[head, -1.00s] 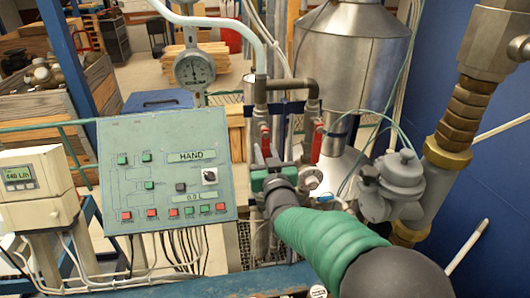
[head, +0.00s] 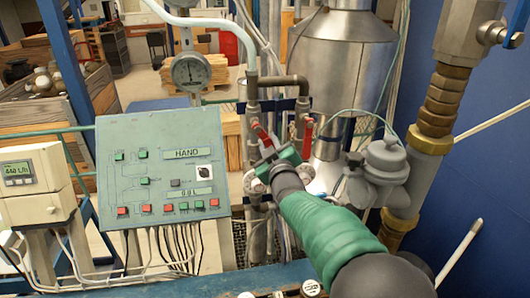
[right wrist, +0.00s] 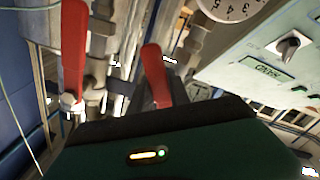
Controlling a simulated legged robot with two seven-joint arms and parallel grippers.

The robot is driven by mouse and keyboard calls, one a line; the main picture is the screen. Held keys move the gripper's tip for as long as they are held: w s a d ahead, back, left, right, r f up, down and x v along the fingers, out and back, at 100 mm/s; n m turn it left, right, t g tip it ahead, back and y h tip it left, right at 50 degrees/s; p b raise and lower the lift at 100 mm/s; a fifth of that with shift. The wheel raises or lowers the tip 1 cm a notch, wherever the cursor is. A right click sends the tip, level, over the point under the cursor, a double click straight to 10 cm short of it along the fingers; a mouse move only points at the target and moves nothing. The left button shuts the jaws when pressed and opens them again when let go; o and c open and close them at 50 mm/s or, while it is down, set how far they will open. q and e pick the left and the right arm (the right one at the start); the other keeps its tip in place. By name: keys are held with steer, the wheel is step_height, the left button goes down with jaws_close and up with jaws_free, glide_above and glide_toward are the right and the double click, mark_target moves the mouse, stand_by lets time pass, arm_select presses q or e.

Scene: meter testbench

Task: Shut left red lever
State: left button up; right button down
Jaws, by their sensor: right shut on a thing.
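The left red lever (head: 262,136) is on the pipework right of the control panel, its top leaning left. It also shows in the right wrist view (right wrist: 156,75), rising from between the dark fingers. My right gripper (head: 268,158), on its green arm, is shut on this lever; the exact contact is partly hidden by the gripper body. The right red lever (head: 307,139) stands nearly upright beside it, apart from the gripper, and shows at the left in the wrist view (right wrist: 73,50). My left gripper is not in view.
The green control panel (head: 118,192) stands close to the left. A round gauge (head: 191,72) is above it. A grey meter body (head: 383,170) and brass pipe fittings (head: 440,105) crowd the right. A steel tank (head: 335,60) is behind.

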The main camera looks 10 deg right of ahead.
steer(key=n+b, duration=0.1)
steer(key=d+r+n, duration=0.1)
steer(key=n, duration=0.1)
steer(key=shift+d+n+b, duration=0.15)
steer(key=shift+n+b, duration=0.15)
steer(key=shift+b, duration=0.1)
steer(key=shift+d+r+n+b, duration=0.25)
steer(key=shift+r+n+b, duration=0.2)
steer(key=shift+n, duration=0.5)
steer(key=shift+d+r+n+b, duration=0.2)
steer(key=shift+r+n+b, duration=0.2)
steer(key=shift+n, duration=0.55)
steer(key=c, duration=1.6)
jaws_free()
steer(key=shift+o, duration=1.4)
steer(key=shift+s, duration=0.1)
steer(key=shift+o, duration=0.6)
steer(key=shift+s+a+r, duration=0.1)
steer(key=shift+a+r, duration=0.05)
steer(key=shift+r, duration=0.05)
